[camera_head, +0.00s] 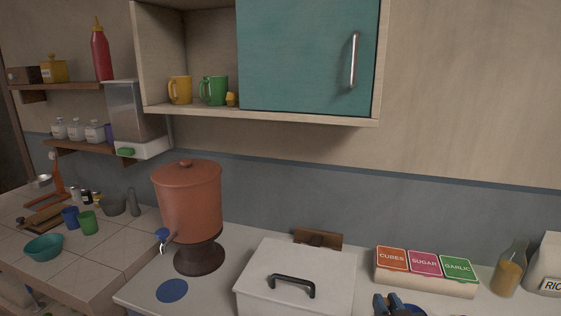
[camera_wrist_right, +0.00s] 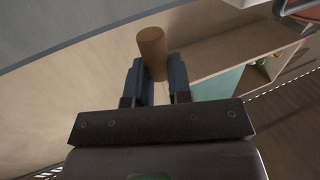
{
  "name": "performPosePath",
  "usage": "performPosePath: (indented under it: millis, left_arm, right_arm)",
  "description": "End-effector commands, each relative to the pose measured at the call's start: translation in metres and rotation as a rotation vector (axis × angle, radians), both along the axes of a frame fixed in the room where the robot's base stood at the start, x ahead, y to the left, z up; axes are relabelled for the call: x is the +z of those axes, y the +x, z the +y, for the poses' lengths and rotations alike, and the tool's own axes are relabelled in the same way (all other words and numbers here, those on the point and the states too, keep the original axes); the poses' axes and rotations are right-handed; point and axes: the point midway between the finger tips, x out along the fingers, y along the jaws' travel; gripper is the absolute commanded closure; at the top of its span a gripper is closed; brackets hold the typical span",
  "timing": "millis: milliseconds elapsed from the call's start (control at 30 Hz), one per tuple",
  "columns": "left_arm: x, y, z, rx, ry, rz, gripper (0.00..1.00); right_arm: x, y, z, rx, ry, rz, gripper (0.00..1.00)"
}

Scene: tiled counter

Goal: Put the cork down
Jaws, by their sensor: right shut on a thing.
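The cork (camera_wrist_right: 153,52) is a brown cylinder in the right wrist view. My right gripper (camera_wrist_right: 158,82) is shut on it, with a dark finger on each side and the cork's end standing out beyond the fingertips. In the head view my right gripper (camera_head: 392,304) shows at the bottom edge, in front of the counter, right of the white box. I cannot make out the cork in the head view. My left gripper is not in view.
A white lidded box (camera_head: 270,265) stands left of my right gripper. A label rack (camera_head: 425,284) stands behind it, and a glass bottle (camera_head: 509,270) to the right. A blue disc (camera_head: 172,290) lies below the clay dispenser (camera_head: 188,200). The teal-doored cabinet (camera_head: 305,60) hangs above.

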Motion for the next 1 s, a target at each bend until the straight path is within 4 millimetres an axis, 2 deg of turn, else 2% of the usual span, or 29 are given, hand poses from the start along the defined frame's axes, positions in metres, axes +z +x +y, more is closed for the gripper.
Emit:
performPosePath:
  millis: [100, 300, 1000]
  left_arm:
    - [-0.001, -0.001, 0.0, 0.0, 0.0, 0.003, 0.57]
    - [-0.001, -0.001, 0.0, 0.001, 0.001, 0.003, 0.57]
    - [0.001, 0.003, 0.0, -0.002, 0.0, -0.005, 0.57]
  right_arm:
    - [-0.016, -0.01, -0.003, -0.011, 0.0, 0.002, 1.0]
    - [-0.024, -0.015, -0.006, -0.017, 0.003, 0.001, 1.0]
    - [-0.024, -0.015, -0.007, -0.017, -0.003, -0.005, 1.0]
